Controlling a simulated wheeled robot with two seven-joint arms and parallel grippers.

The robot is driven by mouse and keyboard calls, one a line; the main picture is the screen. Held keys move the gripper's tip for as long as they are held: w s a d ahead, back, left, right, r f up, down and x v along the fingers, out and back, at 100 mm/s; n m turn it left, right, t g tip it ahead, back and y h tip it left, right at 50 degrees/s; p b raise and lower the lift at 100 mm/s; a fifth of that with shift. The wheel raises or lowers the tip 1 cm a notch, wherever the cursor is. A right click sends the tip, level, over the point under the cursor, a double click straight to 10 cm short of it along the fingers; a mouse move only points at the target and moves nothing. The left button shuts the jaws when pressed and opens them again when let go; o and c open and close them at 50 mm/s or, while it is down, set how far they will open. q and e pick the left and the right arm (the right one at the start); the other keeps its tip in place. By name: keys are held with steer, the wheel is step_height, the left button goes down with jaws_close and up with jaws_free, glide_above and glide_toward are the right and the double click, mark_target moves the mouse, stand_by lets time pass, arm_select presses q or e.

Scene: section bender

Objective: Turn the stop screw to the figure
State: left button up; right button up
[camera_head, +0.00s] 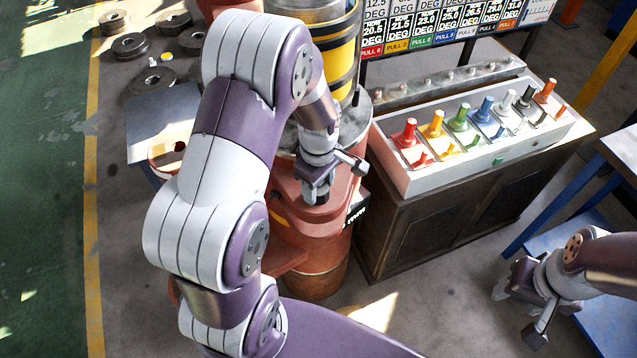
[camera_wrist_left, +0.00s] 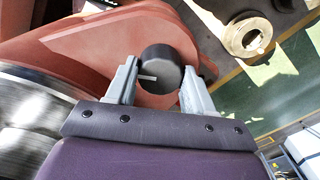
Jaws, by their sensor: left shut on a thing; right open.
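The stop screw's black round knob (camera_wrist_left: 168,66), with a white mark on its face, shows in the left wrist view against the red machine body (camera_wrist_left: 105,45). My left gripper (camera_wrist_left: 158,88) has one finger on each side of the knob and is shut on it. In the head view my left gripper (camera_head: 317,190) is over the red machine (camera_head: 300,245) and mostly hides the knob. A small black readout (camera_head: 356,214) on the machine's side has white digits too small to read. My right gripper (camera_head: 522,287) is open and empty at the lower right, away from the machine.
A grey box of coloured pegs (camera_head: 405,178) stands on a dark cabinet (camera_head: 400,235) right of the machine. Behind it is a board (camera_head: 440,25) of degree figures with coloured PULL labels. Dark rings (camera_head: 130,45) lie on the floor. Blue-framed tables (camera_head: 560,212) stand at right.

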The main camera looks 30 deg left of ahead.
mark_target(318, 188)
arm_select(q)
steer(key=shift+r, duration=0.1)
steer(key=o, duration=1)
steer(key=shift+o, duration=0.2)
step_height(318, 188, up, 13)
steer(key=b, duration=0.1)
steer(key=shift+f, duration=0.2)
